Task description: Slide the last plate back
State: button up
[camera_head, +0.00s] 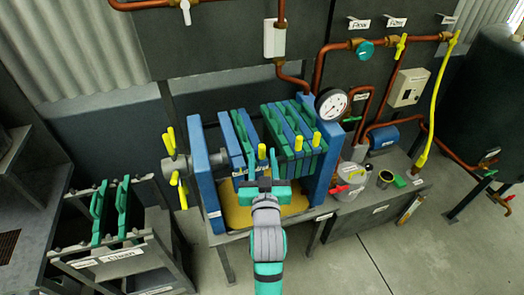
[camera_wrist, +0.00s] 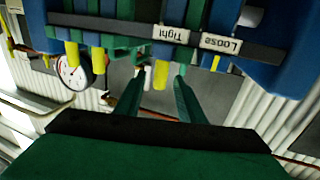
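The filter press holds upright green and blue plates between blue end frames. One plate group (camera_head: 239,135) stands at the left and a larger group (camera_head: 290,128) at the right, with a gap between them. Yellow handles stick out from the plates. My gripper (camera_head: 264,183) is in front of the press, near the gap. In the wrist view, my gripper (camera_wrist: 160,82) is open, its two green fingers apart. A yellow handle (camera_wrist: 161,70) shows between the fingertips; I cannot tell if they touch it. Which plate bears this handle is unclear.
A dark rail (camera_wrist: 110,24) with "Tight" and "Loose" labels crosses the wrist view. A pressure gauge (camera_head: 331,104) and copper pipes are at the right. A rack (camera_head: 152,254) with green-handled plates stands at the left. A low bench (camera_head: 375,200) with small containers stands at the right.

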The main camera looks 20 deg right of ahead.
jog(key=v, duration=0.7)
jog(key=shift+s, duration=0.3)
jog(key=shift+a, duration=0.1)
jog(key=s+a+f+n+y, duration=0.1)
jog(key=s+a+f+y, duration=0.2)
jog(key=s+a+f, duration=0.9)
jog(key=s+a+f+n+y, duration=0.1)
jog(key=s+a+f+y, duration=0.1)
jog(key=s, duration=0.7)
jog(key=s+a+f+n+g+y, duration=0.1)
jog(key=s+a+f, duration=0.3)
jog(key=s, duration=0.5)
jog(key=shift+s+a+f+n+y, duration=0.15)
jog(key=shift+a+f+n+y, duration=0.25)
jog(key=shift+a+n, duration=0.55)
